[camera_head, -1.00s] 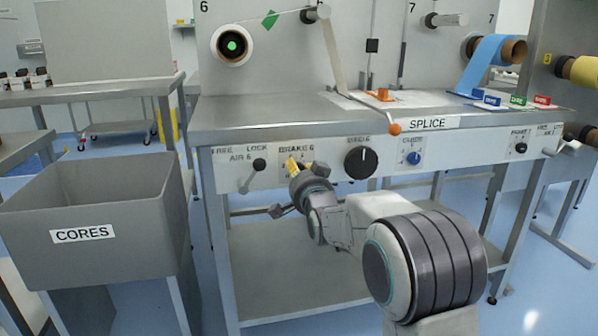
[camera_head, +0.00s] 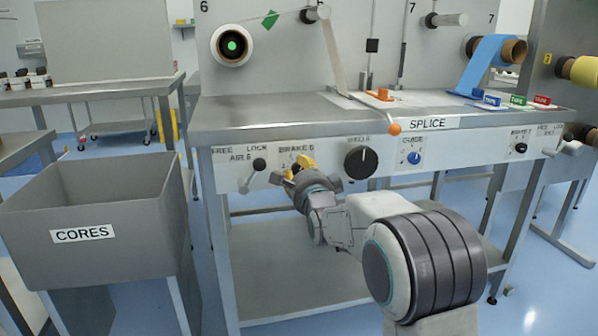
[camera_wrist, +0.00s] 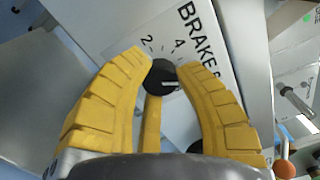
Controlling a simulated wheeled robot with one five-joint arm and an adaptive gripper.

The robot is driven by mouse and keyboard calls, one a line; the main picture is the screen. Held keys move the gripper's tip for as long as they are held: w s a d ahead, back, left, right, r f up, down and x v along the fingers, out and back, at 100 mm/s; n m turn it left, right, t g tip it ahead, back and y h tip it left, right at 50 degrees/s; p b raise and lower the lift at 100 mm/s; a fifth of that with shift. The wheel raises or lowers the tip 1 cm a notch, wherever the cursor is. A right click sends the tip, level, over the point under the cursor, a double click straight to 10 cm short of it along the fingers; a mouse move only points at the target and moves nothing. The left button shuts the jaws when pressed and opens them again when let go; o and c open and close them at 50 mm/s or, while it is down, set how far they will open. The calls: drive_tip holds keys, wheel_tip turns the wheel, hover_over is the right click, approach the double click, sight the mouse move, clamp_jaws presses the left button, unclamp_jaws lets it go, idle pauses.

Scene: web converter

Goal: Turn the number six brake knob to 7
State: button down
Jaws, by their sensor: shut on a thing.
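The number six brake knob (camera_wrist: 163,74) is small, round and dark, with a short pale mark on its face. In the wrist view it sits between the yellow fingertips of my gripper (camera_wrist: 160,67), which is shut on it. The white BRAKE plate (camera_wrist: 188,36) shows the figures 2 and 4 beside the knob; the other scale figures are hidden or unreadable. In the head view my gripper (camera_head: 297,165) is at the front panel just under the BRAKE 6 label (camera_head: 297,152), and its fingers largely hide the knob.
A black-handled FREE/LOCK lever (camera_head: 259,164) is close to the left of my gripper. A larger black dial (camera_head: 361,162) and a blue GUIDE knob (camera_head: 414,157) are to the right. The steel table edge (camera_head: 300,137) runs above. A grey CORES bin (camera_head: 130,205) stands at the left.

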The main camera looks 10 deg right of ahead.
drive_tip(key=shift+r+m, duration=0.15)
drive_tip(key=shift+m, duration=2.15)
drive_tip(key=c, duration=0.9)
unclamp_jaws()
drive_tip(key=shift+f, duration=0.2)
drive_tip(key=shift+s, duration=5.95)
